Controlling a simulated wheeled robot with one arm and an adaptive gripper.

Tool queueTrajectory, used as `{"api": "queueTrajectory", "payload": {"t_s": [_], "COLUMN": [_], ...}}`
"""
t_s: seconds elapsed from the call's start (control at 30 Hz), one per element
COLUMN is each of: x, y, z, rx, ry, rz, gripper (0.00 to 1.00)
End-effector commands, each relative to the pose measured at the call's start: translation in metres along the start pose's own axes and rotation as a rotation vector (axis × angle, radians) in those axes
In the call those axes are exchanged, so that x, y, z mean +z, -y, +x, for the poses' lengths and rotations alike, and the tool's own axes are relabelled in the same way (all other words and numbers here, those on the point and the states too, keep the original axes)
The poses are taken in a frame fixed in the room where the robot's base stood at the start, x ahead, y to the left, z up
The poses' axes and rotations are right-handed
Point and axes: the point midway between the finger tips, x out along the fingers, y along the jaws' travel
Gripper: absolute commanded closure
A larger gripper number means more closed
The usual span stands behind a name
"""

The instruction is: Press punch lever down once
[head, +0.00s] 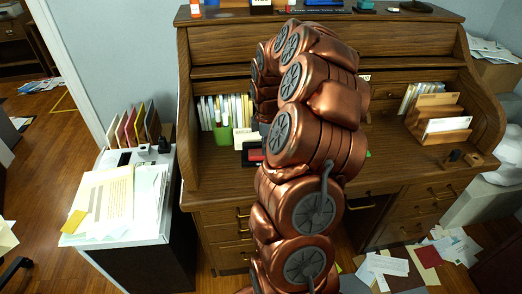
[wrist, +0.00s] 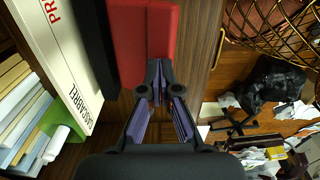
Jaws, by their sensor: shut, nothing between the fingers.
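A red part (wrist: 130,45), which looks like the punch lever, shows in the wrist view beside a black body (wrist: 93,40). In the head view, the red and black thing (head: 252,153) sits on the desk, partly hidden behind my copper arm. My gripper (wrist: 158,80) is shut and empty in the wrist view, its tips overlapping the lower end of the red part. I cannot tell whether they touch it. My gripper is hidden behind my arm in the head view.
A white box with red lettering (wrist: 62,60) stands left of the black body in the wrist view. A green cup (head: 223,134) and upright folders are on the desk (head: 215,180). A wooden letter holder (head: 440,118) is at the right. Papers (head: 385,265) litter the floor.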

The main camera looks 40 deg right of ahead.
Motion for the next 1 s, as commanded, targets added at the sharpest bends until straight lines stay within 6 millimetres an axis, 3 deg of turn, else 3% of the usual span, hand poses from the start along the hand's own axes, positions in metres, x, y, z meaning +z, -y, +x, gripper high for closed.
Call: {"api": "queueTrajectory", "payload": {"t_s": [0.6, 1.0], "x": [0.0, 0.0], "y": [-0.002, -0.001], "z": [-0.05, -0.051], "rx": [0.005, 0.003], "ry": [0.0, 0.0], "rz": [0.001, 0.001], "gripper": [1.0, 1.0]}}
